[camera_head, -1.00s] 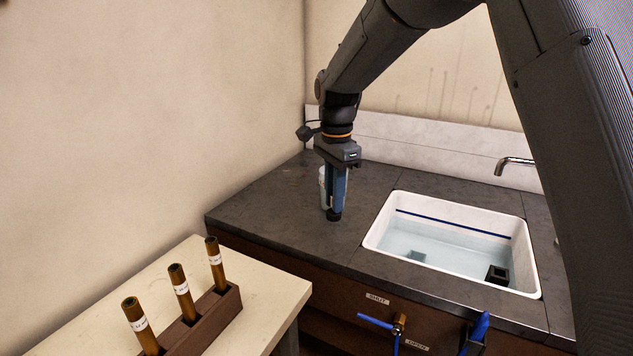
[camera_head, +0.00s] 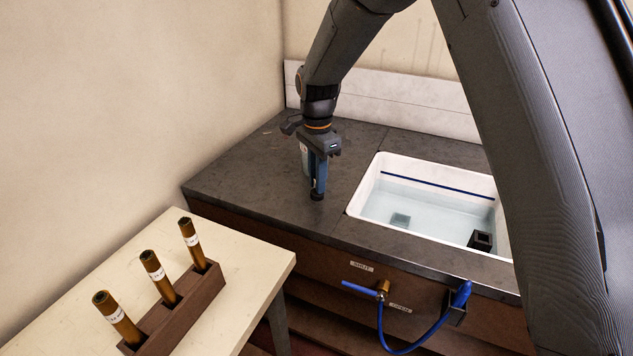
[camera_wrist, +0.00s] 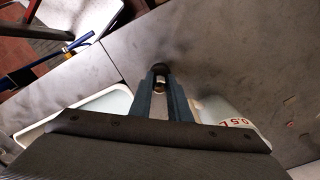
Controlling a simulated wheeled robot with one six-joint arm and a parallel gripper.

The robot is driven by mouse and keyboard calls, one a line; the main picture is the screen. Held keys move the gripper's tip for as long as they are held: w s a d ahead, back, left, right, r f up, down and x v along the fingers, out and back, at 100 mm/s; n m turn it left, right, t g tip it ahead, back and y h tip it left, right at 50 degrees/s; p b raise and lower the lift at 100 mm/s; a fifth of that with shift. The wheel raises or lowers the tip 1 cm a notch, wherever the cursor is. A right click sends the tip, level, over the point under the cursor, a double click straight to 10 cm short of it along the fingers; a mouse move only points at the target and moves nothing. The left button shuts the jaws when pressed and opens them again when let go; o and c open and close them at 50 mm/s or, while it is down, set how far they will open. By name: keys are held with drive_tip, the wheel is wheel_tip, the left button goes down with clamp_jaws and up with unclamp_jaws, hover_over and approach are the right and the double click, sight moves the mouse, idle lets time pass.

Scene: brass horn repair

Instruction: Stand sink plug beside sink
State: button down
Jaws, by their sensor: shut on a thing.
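The sink (camera_head: 362,208) is a white basin set into the dark counter, filled with clear water. My gripper (camera_head: 317,190) points straight down at the counter to the left of the sink. Its blue fingers are shut on a small dark sink plug (camera_head: 317,196), which shows at the fingertips, at or just above the counter top. The wrist view shows the plug's dark round end (camera_wrist: 160,69) and a small metallic part between the fingers. I cannot tell whether the plug touches the counter.
A pale container (camera_head: 304,158) stands just behind my gripper, partly hidden; the wrist view shows its printed marking (camera_wrist: 234,122). A black block (camera_head: 480,240) sits in the sink. A rack (camera_head: 178,312) holding brown tubes stands on the pale table (camera_head: 235,262).

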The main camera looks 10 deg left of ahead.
drive_tip(key=shift+f, duration=0.9)
drive_tip(key=c, duration=1.7)
unclamp_jaws()
drive_tip(key=shift+f, duration=0.15)
drive_tip(key=shift+o, duration=0.2)
wheel_tip(320, 180, up, 12)
drive_tip(key=b, duration=0.3)
drive_tip(key=s+d+f+n, duration=0.3)
drive_tip(key=s+d, duration=0.2)
drive_tip(key=d, duration=0.4)
drive_tip(key=s+d+f+n, duration=0.3)
drive_tip(key=s+d, duration=0.2)
drive_tip(key=d, duration=0.4)
drive_tip(key=s+d+f+n, duration=0.2)
drive_tip(key=s+d, duration=0.2)
drive_tip(key=s, duration=0.2)
drive_tip(key=s+d+f+n+t, duration=0.1)
drive_tip(key=s+d+f+n, duration=0.1)
drive_tip(key=s+d, duration=0.3)
drive_tip(key=shift+s+f, duration=0.25)
drive_tip(key=shift+s, duration=0.95)
